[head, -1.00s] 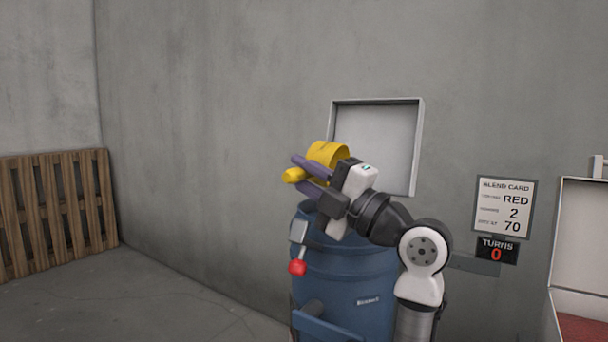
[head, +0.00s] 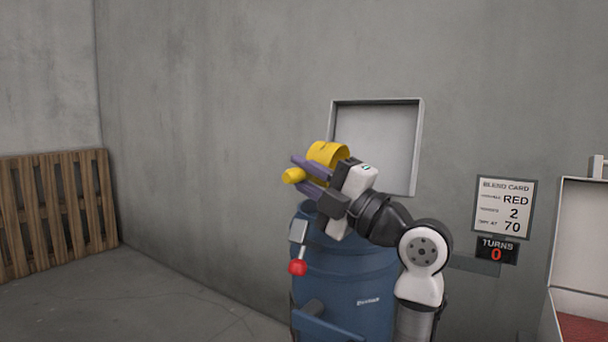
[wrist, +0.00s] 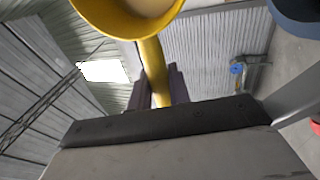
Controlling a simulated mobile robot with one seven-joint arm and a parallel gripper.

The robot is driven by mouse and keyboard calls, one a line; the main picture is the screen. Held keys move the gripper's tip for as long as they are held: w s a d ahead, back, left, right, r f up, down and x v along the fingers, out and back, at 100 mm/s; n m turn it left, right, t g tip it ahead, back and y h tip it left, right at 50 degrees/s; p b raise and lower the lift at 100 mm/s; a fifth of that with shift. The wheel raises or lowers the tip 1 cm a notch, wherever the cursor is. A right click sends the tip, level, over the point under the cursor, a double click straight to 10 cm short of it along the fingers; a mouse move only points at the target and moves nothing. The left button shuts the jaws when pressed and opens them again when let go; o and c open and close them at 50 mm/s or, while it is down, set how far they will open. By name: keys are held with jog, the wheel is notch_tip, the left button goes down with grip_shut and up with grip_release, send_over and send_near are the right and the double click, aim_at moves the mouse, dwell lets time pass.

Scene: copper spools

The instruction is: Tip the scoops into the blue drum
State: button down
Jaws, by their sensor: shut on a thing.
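A yellow scoop (head: 325,151) is held by my gripper (head: 304,175) above the blue drum (head: 345,280). The purple fingers are shut on its yellow handle, whose rounded end sticks out to the left. In the wrist view the scoop's cup (wrist: 165,17) is at the top, with its handle running down between the fingers. A pale tan surface shows inside the cup; I cannot tell how full it is. A blue rim, likely the drum's (wrist: 298,12), shows at the upper right of the wrist view. The inside of the drum is hidden.
A red-knobbed lever (head: 297,267) sits on the drum's left side. A white-framed panel (head: 415,150) stands behind. An open box with red contents (head: 584,331) is at right, a wooden pallet (head: 60,205) at left.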

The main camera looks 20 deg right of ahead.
jog(key=s+a+r+p, duration=0.3)
jog(key=a+r, duration=0.1)
jog(key=r, duration=0.4)
jog(key=shift+s+a, duration=0.35)
jog(key=shift+r+g+h+p, duration=0.35)
jog(key=shift+g+h+p, duration=2)
jog(key=shift+p, duration=1.55)
jog(key=shift+r+g+h+p, duration=0.3)
jog(key=shift+g+h+p, duration=1.5)
jog(key=shift+g+p, duration=1.6)
jog(key=shift+r+g+h+p, duration=0.35)
jog(key=shift+g+h+p, duration=1.7)
jog(key=shift+p, duration=2.35)
jog(key=shift+f, duration=0.1)
